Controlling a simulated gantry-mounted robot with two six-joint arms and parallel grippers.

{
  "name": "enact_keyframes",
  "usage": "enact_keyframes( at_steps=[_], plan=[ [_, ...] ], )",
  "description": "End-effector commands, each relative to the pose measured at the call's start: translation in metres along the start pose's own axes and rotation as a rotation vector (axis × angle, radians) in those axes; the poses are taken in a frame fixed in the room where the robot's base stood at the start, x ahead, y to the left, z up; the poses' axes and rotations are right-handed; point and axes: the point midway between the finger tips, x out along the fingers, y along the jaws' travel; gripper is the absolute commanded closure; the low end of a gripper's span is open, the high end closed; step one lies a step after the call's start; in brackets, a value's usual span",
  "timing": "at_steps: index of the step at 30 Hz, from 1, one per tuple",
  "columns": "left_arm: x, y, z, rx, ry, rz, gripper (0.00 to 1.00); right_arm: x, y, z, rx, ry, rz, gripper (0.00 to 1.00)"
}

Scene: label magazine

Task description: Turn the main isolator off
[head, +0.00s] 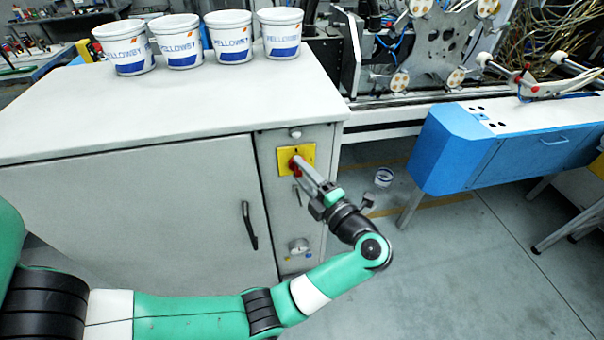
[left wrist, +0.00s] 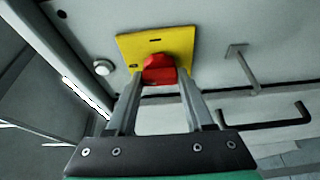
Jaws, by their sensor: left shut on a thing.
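The main isolator is a red knob (head: 294,165) on a yellow plate (head: 309,153), on the narrow front panel of the white cabinet. My left gripper (head: 299,167) reaches it from the right and front, its two fingers shut on the red knob. In the left wrist view the red knob (left wrist: 159,71) sits between the fingertips (left wrist: 158,84), in front of the tilted-looking yellow plate (left wrist: 155,48). The fingers hide the knob's sides, and I cannot read its position. My right gripper is not in view.
Several white tubs (head: 230,37) stand on the cabinet top (head: 170,100). A black door handle (head: 249,225) is left of the panel, and a small bare handle (left wrist: 243,68) is beside the plate. A blue machine housing (head: 450,150) stands to the right.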

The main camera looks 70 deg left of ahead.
Motion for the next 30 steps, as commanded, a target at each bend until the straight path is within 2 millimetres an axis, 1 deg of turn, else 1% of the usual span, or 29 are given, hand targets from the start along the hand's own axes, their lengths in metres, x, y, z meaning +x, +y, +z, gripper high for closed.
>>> enact_keyframes(
  at_steps=[6, 18, 19, 23, 24, 30],
  plan=[
    [-0.0001, 0.0007, 0.0000, -0.039, 0.000, -0.015, 1.00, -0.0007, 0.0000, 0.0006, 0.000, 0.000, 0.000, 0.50],
    [-0.0001, 0.0008, 0.0000, -0.044, 0.000, -0.017, 1.00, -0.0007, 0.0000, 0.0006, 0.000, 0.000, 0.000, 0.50],
    [-0.0001, 0.0008, 0.0000, -0.044, 0.000, -0.017, 0.44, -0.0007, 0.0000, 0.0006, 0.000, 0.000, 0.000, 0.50],
    [0.0000, 0.0007, 0.0000, -0.043, 0.000, -0.017, 0.21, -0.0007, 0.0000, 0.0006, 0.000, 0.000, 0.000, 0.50],
    [0.0000, 0.0006, 0.0000, -0.043, 0.000, -0.017, 0.18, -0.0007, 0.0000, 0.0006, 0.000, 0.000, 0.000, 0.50],
    [0.0000, 0.0004, 0.0000, -0.042, 0.000, -0.017, 0.18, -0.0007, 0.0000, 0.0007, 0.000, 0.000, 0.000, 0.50]
  ],
)
